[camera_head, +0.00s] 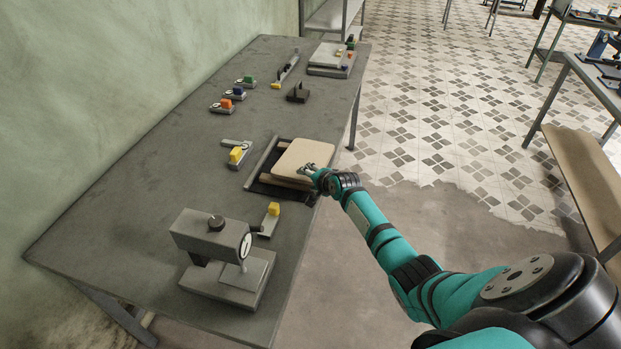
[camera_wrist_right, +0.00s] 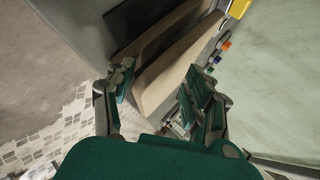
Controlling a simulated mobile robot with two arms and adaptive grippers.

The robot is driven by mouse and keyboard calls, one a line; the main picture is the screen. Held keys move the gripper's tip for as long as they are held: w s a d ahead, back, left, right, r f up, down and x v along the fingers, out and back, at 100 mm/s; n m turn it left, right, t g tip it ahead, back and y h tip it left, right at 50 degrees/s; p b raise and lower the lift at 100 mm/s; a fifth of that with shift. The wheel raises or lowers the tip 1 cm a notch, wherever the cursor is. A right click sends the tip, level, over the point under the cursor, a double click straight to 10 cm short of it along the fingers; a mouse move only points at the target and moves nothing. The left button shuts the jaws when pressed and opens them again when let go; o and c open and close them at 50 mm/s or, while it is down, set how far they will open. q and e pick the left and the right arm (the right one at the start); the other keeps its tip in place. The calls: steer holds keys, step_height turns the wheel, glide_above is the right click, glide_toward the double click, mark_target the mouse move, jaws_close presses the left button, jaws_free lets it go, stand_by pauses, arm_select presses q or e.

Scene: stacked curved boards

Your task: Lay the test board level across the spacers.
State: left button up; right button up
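The tan test board (camera_head: 303,157) lies over a dark base (camera_head: 268,188) near the table's right edge. It covers most of what is under it. A pale wooden strip (camera_head: 272,177), apparently a spacer, shows along its near-left side. My right gripper (camera_head: 309,170) is at the board's near-right edge. In the right wrist view, the board (camera_wrist_right: 165,78) runs between the fingers of my right gripper (camera_wrist_right: 157,85), which look closed on it. A second tan piece (camera_wrist_right: 165,35) lies alongside, with a gap between them. Whether the board rests on every spacer is hidden. My left gripper is not in view.
A grey gauge (camera_head: 208,238) stands at the table's near end. Small blocks with a yellow block (camera_head: 236,155) and another yellow block (camera_head: 273,209) lie close to the base. A black block (camera_head: 298,93) lies behind.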

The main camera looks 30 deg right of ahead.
steer(key=shift+w+r+g+p, duration=0.2)
steer(key=shift+w+g+p, duration=0.1)
steer(key=shift+g+p, duration=0.45)
steer(key=shift+f, duration=0.1)
steer(key=shift+w+r+g+p, duration=0.2)
steer(key=shift+w+g+p, duration=0.1)
steer(key=shift+g, duration=0.35)
steer(key=shift+w+f+g, duration=0.2)
steer(key=shift+f+g, duration=0.1)
steer(key=shift+g, duration=0.4)
steer(key=shift+s+r+p, duration=0.25)
steer(key=shift+r+p, duration=0.05)
steer(key=shift+p, duration=0.1)
